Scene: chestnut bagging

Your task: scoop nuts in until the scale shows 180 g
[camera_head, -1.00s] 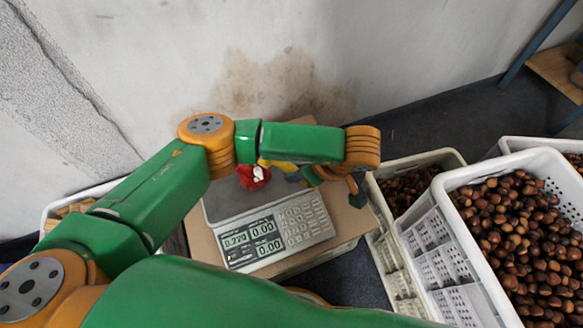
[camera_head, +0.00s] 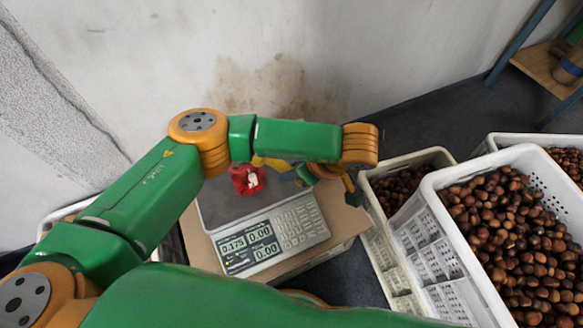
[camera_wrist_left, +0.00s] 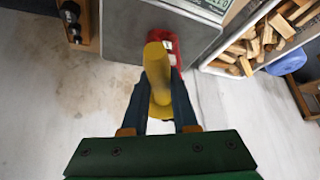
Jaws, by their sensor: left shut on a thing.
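A grey scale (camera_head: 290,228) stands on a cardboard surface, and its lit display reads 0.175, with 0.00 in the other fields. A red bag (camera_head: 247,180) with a white patch sits on its pan. My left gripper (camera_head: 296,172) is just right of the bag, shut on a yellow scoop (camera_head: 268,163) that reaches toward it. In the left wrist view, the gripper (camera_wrist_left: 160,92) holds the scoop (camera_wrist_left: 158,70), which partly covers the red bag (camera_wrist_left: 177,58). The scoop's contents and the bag's inside are hidden. My right gripper is out of view.
A white crate (camera_head: 440,243) full of brown nuts (camera_head: 510,235) stands at the right. A second crate (camera_head: 378,245) with fewer nuts is beside the scale. A wall rises behind. A crate of wood pieces (camera_wrist_left: 262,45) shows in the left wrist view.

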